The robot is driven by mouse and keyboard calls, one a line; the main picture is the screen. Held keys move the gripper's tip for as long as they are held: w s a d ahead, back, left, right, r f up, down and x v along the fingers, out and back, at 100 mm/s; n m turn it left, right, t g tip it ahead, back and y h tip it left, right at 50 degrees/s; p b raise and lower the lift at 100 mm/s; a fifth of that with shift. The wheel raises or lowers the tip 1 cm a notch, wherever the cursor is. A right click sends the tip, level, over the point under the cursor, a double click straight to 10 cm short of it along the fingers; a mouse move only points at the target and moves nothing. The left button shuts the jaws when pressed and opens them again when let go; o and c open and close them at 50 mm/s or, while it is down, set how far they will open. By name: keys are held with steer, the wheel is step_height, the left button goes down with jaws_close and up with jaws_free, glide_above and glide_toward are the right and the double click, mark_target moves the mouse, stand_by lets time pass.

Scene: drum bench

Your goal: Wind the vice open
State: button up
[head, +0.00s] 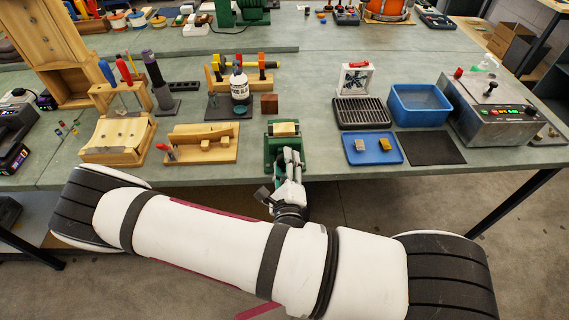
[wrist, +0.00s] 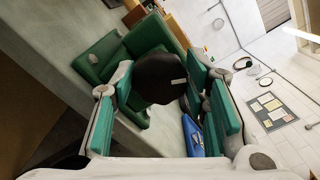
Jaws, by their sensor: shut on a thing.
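The green vice (head: 270,150) stands at the front edge of the bench in the head view, with a pale wooden block (head: 286,129) at its top. Its green body (wrist: 100,58) fills the upper left of the wrist view. My gripper (head: 289,160) is at the vice's front, low over the bench edge. In the wrist view its green-padded fingers lie on both sides of a round black knob (wrist: 160,78) at the vice's front, and it is shut on this knob. The vice's screw and the gap between its jaws are hidden or too small to judge.
Left of the vice is a wooden fixture (head: 215,153). Right of it are a blue tray (head: 373,159) with two small blocks, a black grate (head: 362,113), a blue bin (head: 420,103) and a black mat (head: 432,147).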

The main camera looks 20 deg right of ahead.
steer(key=shift+f+n, duration=0.1)
steer(key=shift+n, duration=0.4)
steer(key=o, duration=1.2)
steer(key=shift+w, duration=0.1)
steer(key=shift+c, duration=0.2)
